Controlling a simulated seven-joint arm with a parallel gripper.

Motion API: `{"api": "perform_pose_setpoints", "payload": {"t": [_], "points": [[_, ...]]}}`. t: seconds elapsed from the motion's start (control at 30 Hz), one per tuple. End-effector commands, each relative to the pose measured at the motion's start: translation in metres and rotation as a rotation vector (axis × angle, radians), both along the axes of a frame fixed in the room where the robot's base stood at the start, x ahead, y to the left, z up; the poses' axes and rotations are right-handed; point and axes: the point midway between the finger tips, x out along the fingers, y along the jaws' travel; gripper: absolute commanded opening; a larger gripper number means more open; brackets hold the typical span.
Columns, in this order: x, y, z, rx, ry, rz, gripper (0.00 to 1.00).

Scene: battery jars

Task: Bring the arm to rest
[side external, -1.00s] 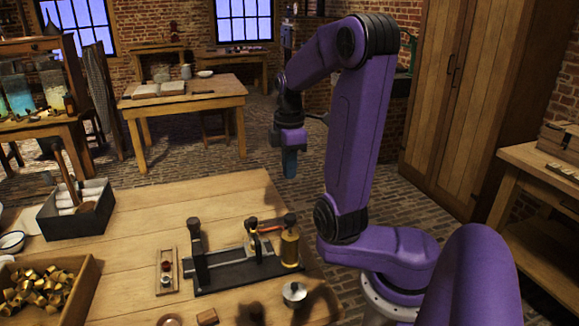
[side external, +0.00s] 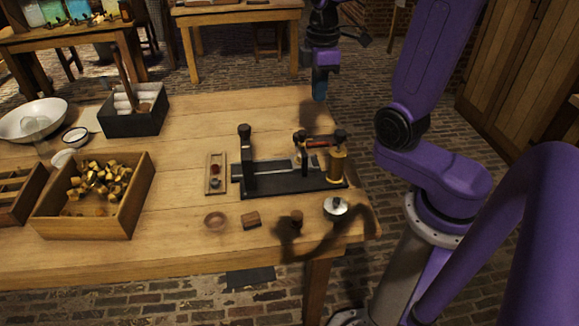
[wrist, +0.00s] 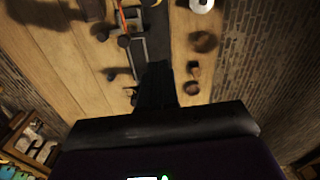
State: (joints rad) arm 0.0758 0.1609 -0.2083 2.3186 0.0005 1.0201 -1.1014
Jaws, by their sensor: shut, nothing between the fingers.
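My purple arm holds my gripper (side external: 320,88) raised near the back right corner of the wooden workbench (side external: 200,115), fingers pointing down. The fingers are shut and empty. In the wrist view the dark shut fingers (wrist: 157,88) show above the bench planks. A black-based apparatus (side external: 290,180) with dark-knobbed posts and a brass cylinder (side external: 337,165) stands on the bench, in front of my gripper and apart from it. Part of the apparatus also shows in the wrist view (wrist: 135,45).
A shallow wooden tray (side external: 207,180), a small bowl (side external: 215,221), a wooden block (side external: 251,220) and a knobbed metal lid (side external: 336,208) lie around the apparatus. A box of brass pieces (side external: 70,225) and a dark box of white rolls (side external: 140,126) stand left. The bench's back middle is clear.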

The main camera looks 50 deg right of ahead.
Motion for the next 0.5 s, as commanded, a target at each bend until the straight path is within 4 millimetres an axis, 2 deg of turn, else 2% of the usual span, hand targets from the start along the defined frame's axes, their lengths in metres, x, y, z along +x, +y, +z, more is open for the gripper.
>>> {"api": "perform_pose_setpoints", "payload": {"t": [0.27,0.5], "points": [[-0.003,0.030,-0.004,0.002,-0.003,0.046,0.00],[-0.017,0.054,-0.008,0.005,-0.006,0.080,0.00]]}}
